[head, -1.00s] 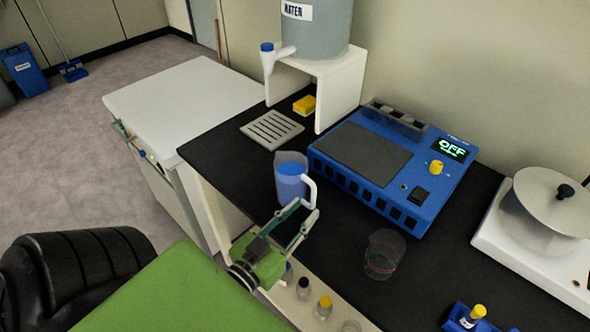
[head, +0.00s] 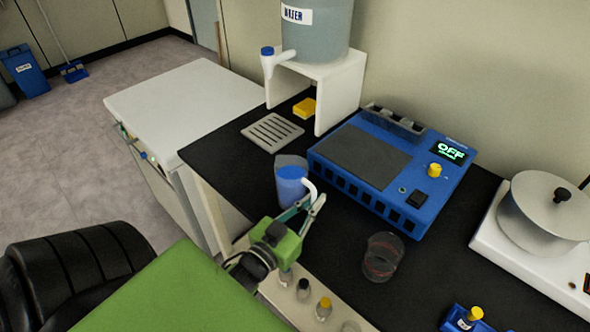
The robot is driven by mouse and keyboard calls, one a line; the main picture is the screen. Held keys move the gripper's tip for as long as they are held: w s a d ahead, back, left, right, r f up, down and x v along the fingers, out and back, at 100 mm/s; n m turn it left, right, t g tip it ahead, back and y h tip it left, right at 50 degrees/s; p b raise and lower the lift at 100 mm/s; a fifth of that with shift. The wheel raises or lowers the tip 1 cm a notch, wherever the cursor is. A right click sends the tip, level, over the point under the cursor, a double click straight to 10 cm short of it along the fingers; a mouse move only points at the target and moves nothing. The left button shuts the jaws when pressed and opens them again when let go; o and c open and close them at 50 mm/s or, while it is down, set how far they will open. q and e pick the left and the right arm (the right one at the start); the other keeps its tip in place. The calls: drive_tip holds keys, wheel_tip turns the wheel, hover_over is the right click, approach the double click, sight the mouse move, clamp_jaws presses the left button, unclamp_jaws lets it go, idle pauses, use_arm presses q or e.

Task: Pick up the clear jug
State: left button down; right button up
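The clear jug (head: 290,172), with blue contents and a white handle, stands upright on the black bench top near its front edge. My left gripper (head: 309,203) is at the handle side of the jug, its fingers pointing up in the picture toward the handle. The two fingers are apart, with the lower part of the handle close to or between their tips. I cannot tell whether they touch it. The gripper hides part of the jug's lower handle side. My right gripper is not in view.
A clear beaker (head: 382,258) stands right of the gripper. A blue device (head: 400,165) reading OFF is behind the jug. A drip grate (head: 272,132), a yellow sponge (head: 304,107) and a water tank (head: 318,30) are farther back. Small bottles (head: 323,308) stand below the bench edge.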

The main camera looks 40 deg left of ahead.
sight(313, 194)
use_arm(q)
drive_tip(key=shift+r, duration=0.15)
drive_tip(key=shift+r, duration=1.65)
drive_tip(key=s+d+r+p, duration=0.4)
drive_tip(key=s+d+r, duration=0.2)
drive_tip(key=s+r, duration=0.3)
drive_tip(key=shift+s+d+r, duration=0.25)
drive_tip(key=shift+s, duration=1.3)
